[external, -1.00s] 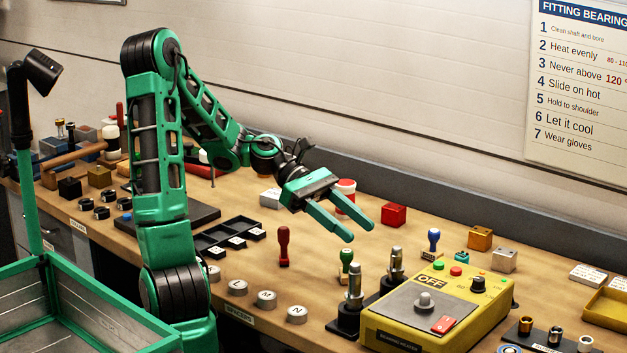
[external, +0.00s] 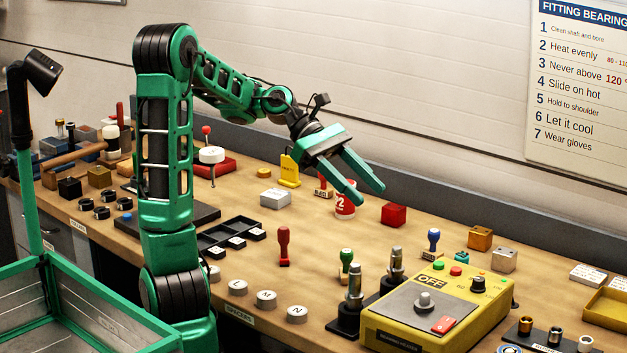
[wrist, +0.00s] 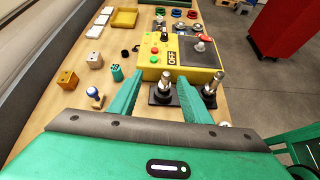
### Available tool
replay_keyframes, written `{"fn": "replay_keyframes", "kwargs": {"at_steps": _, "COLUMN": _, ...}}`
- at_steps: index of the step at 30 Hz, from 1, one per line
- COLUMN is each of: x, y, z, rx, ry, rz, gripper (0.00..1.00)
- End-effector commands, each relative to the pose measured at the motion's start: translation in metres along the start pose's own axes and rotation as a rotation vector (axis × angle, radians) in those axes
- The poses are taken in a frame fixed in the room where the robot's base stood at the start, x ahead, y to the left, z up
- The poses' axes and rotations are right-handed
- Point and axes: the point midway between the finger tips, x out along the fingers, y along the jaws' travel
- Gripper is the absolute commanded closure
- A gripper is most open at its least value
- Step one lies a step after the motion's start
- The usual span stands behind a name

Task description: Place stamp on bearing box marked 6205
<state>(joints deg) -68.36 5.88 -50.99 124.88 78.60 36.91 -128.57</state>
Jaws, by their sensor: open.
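My gripper (external: 369,193) is open and empty, held above the bench; its spread fingers also show in the wrist view (wrist: 158,82). Upright stamps stand below it in the external view: one red-handled (external: 283,246), one green-handled (external: 347,262) and one blue-handled (external: 433,240). The blue-handled stamp also shows at left in the wrist view (wrist: 94,94). A wooden stamp-like piece (external: 323,192) is partly hidden behind my gripper. White boxes lie at the far right (external: 587,275) and at mid-left (external: 275,198). I cannot read 6205 on any.
A yellow heater box (external: 400,322) marked OFF and two metal posts (external: 354,288) stand at the front. A red cube (external: 393,215), a red-and-white can (external: 345,208) and a black tray (external: 213,242) are nearby. Bare bench lies between the red-handled stamp and the can.

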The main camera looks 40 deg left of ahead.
Motion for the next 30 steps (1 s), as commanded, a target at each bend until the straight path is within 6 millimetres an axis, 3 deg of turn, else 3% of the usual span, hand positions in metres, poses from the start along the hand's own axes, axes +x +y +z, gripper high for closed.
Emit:
{"fn": "replay_keyframes", "kwargs": {"at_steps": 8, "x": 0.030, "y": 0.015, "z": -0.028, "rx": 0.094, "ry": 0.183, "rz": -0.019, "gripper": 0.56}}
{"fn": "replay_keyframes", "kwargs": {"at_steps": 18, "x": 0.060, "y": 0.041, "z": -0.071, "rx": 0.324, "ry": 0.576, "rz": -0.088, "gripper": 0.56}}
{"fn": "replay_keyframes", "kwargs": {"at_steps": 24, "x": 0.059, "y": 0.051, "z": -0.077, "rx": 0.460, "ry": 0.799, "rz": -0.141, "gripper": 0.56}}
{"fn": "replay_keyframes", "kwargs": {"at_steps": 30, "x": 0.047, "y": 0.050, "z": -0.064, "rx": 0.572, "ry": 0.992, "rz": -0.195, "gripper": 0.56}}
